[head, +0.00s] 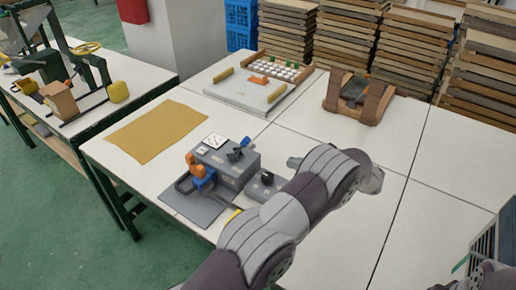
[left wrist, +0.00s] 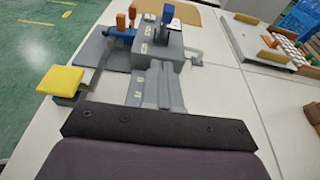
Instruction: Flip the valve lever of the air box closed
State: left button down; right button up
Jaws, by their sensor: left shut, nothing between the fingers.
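The air box (head: 224,166) is a grey box on a dark base plate, on the white table's near part. A blue valve lever (head: 245,142) stands up tilted on its top; it also shows in the left wrist view (left wrist: 168,14). An orange-topped blue clamp-like part (head: 197,166) is on the box's left side. My left gripper (left wrist: 160,68) is shut and empty, low on the near side of the box and apart from the lever. In the head view my left arm hides most of it.
A yellow pad (left wrist: 62,80) sticks out beside the box. A tan cloth (head: 155,132) lies behind it. A white tray with pegs (head: 245,95) and a brown wooden fixture (head: 375,108) stand farther back.

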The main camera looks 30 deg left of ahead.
pick_arm(q)
jog(key=p, duration=0.3)
send_near(241, 147)
jog(key=shift+s+f, duration=0.15)
jog(key=shift+f, duration=0.5)
jog(key=shift+w+a+r+p, duration=0.1)
jog(key=shift+a+r+p, duration=0.35)
jog(key=shift+a, duration=0.35)
jog(key=shift+w+a+r+p, duration=0.1)
jog(key=shift+a+r+p, duration=0.3)
jog(key=shift+a, duration=0.35)
jog(key=shift+r, duration=0.1)
